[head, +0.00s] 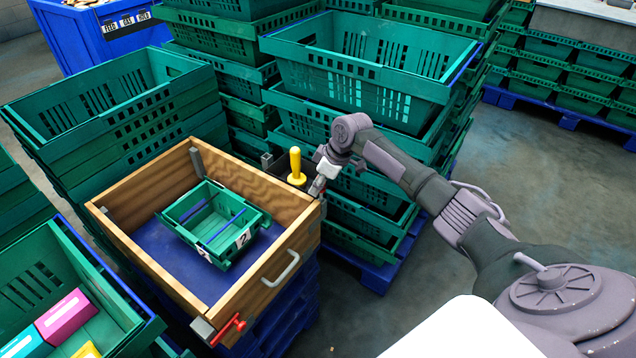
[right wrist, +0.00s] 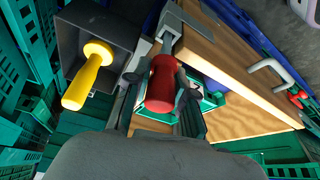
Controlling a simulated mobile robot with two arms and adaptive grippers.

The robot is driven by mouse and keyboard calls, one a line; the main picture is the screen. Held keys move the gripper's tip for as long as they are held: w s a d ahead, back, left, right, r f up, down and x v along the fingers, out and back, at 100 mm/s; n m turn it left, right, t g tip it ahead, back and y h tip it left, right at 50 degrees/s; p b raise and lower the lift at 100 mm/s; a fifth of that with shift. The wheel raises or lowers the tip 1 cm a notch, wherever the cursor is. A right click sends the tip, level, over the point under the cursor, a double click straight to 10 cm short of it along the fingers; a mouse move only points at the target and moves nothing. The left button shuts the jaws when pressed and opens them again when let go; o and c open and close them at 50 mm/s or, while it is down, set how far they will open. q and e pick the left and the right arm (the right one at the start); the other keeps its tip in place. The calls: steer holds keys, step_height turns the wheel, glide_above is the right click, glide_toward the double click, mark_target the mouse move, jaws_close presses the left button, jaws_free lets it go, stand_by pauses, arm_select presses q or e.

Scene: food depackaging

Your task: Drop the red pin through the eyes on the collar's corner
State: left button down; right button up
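The wooden collar (head: 279,240) stands on a blue pallet in the head view, and its top edge also shows in the right wrist view (right wrist: 233,62). My right gripper (head: 317,187) is at the collar's far right corner. In the right wrist view its dark fingers (right wrist: 160,78) are on either side of the red pin's handle (right wrist: 162,88) and appear shut on it. The pin's grey shank points toward the grey corner metal (right wrist: 172,22). I cannot tell whether the shank is inside the eyes. My left gripper is not in view.
A yellow-handled tool (head: 296,163) stands in a dark holder (right wrist: 103,25) close beside the gripper. A green crate (head: 196,207) lies inside the collar. Another red pin (head: 229,328) is at the near corner.

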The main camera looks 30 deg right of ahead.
steer(key=o, duration=0.4)
steer(key=v, duration=1.3)
steer(key=shift+r, duration=0.15)
steer(key=shift+a, duration=0.15)
